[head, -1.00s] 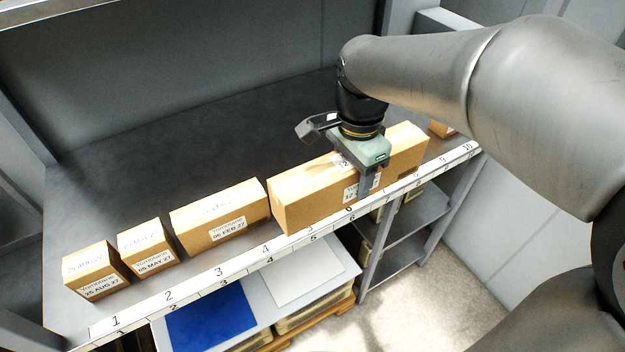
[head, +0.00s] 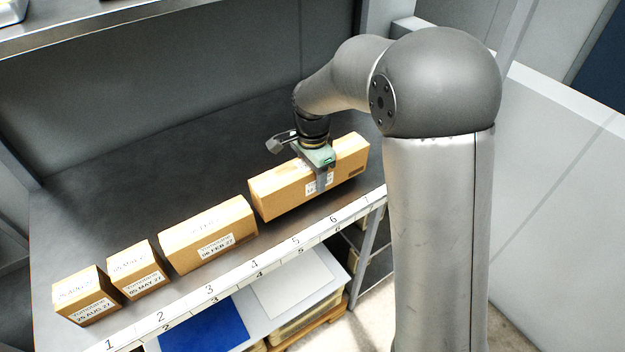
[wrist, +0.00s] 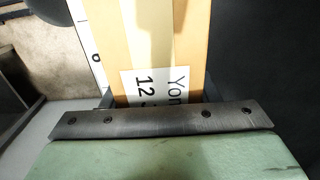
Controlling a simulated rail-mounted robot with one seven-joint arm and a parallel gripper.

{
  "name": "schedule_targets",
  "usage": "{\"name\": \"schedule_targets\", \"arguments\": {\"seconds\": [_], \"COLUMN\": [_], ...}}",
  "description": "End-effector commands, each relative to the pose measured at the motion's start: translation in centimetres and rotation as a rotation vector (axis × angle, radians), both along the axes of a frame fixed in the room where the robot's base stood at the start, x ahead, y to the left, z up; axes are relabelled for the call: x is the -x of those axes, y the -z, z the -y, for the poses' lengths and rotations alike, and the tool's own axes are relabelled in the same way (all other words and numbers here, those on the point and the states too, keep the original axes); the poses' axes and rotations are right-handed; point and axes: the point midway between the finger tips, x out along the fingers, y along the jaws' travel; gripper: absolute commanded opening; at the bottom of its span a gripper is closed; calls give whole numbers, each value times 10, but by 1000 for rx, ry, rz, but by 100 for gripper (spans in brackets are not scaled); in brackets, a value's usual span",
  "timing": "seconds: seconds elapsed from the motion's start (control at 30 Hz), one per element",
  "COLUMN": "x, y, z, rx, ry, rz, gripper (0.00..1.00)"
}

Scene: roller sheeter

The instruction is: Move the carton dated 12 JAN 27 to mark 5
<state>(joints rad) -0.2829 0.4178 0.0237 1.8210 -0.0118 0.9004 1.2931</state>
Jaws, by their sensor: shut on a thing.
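The long brown carton (head: 280,193) stands on or just above the dark shelf, right of the other cartons. Its label reads "12" in the wrist view (wrist: 147,88), with the rest hidden by my gripper. My gripper (head: 321,170) is shut across the carton from above, near its middle, with one finger down the labelled front face. The carton spans roughly above marks 4 to 7, set back from the number strip. Mark 5 (head: 296,240) is on the upper strip, in front of the carton's left half. I cannot tell whether the carton's underside touches the shelf.
To the left stand the cartons 06 FEB 27 (head: 210,238), 05 MAY 27 (head: 138,271) and 25 AUG 27 (head: 88,297). A narrow gap separates the 06 FEB 27 carton from the held one. The shelf behind (head: 150,170) is clear. My arm hides the shelf's right end.

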Motion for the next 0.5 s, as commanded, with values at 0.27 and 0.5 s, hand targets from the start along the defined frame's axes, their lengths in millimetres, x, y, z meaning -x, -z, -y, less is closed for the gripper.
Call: {"name": "schedule_targets", "arguments": {"seconds": [0.27, 0.5], "x": [1, 1], "y": [27, 30], "z": [0, 0], "rx": [1, 1], "ry": [0, 0], "rz": [-1, -1], "gripper": [17, 17]}}
